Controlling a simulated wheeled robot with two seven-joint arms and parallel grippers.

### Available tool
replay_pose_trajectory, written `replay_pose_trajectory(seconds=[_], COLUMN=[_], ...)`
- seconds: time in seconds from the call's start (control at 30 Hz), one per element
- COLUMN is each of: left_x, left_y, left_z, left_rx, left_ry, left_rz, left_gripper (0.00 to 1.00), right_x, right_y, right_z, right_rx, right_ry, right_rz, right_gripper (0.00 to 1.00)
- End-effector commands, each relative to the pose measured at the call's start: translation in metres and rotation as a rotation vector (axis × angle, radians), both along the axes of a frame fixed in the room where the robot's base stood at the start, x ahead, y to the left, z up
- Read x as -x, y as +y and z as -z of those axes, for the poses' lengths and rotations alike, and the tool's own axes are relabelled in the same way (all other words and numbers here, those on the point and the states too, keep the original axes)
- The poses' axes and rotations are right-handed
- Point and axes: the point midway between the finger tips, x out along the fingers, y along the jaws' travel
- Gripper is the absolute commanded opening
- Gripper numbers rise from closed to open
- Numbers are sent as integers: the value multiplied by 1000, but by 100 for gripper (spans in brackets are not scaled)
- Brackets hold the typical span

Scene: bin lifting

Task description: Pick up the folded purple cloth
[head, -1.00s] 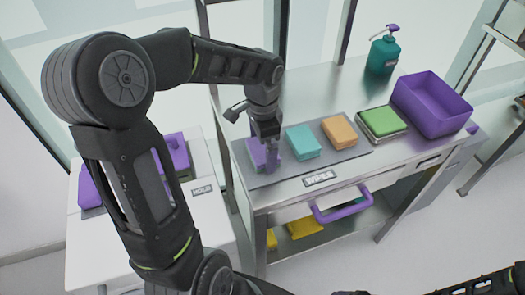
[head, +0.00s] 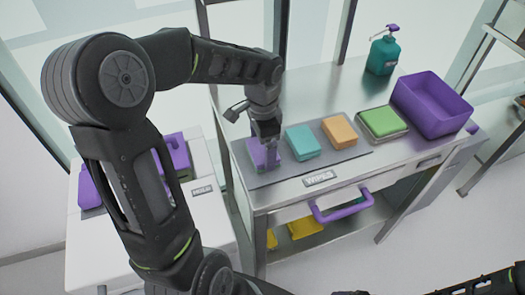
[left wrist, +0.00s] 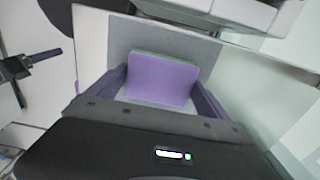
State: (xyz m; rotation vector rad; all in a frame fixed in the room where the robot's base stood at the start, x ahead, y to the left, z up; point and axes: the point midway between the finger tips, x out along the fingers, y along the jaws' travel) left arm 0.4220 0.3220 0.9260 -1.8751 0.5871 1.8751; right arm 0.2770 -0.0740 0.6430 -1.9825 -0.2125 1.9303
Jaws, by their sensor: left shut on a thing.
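The folded purple cloth (head: 256,158) lies at the left end of a grey mat on the steel table. It also shows in the left wrist view (left wrist: 162,80), flat between the fingers. My left gripper (head: 268,150) points down over the cloth and is shut on it, with one purple finger at each side (left wrist: 163,88). The cloth appears still down on the mat. The gripper hides part of the cloth in the head view. A dark part that may be my right gripper (left wrist: 22,68) shows at the left of the left wrist view; its jaw state is unclear.
A teal cloth (head: 303,142) and an orange cloth (head: 340,131) lie to the right on the mat (head: 320,158). Beyond are a green pad on a tray (head: 381,122), a purple bin (head: 432,103) and a teal pump bottle (head: 383,55). A white table (head: 205,222) stands left.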

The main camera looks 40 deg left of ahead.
Motion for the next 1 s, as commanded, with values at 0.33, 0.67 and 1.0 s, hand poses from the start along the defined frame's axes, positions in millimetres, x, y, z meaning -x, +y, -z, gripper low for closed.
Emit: replay_pose_trajectory(seconds=[0.33,0.67,1.0], left_x=[-1,-1,0], left_y=[0,0,0], left_z=[-15,-76,-101], left_rx=[-1,-1,0], left_ry=[-4,-4,0], left_rz=[-1,1,0], left_gripper=[51,51,51], right_x=[0,-1,-1], right_y=[0,0,0], right_z=[2,6,6], right_rx=[0,-2,-2], right_ry=[0,-3,-3], right_rz=[0,0,-1], right_gripper=[83,83,83])
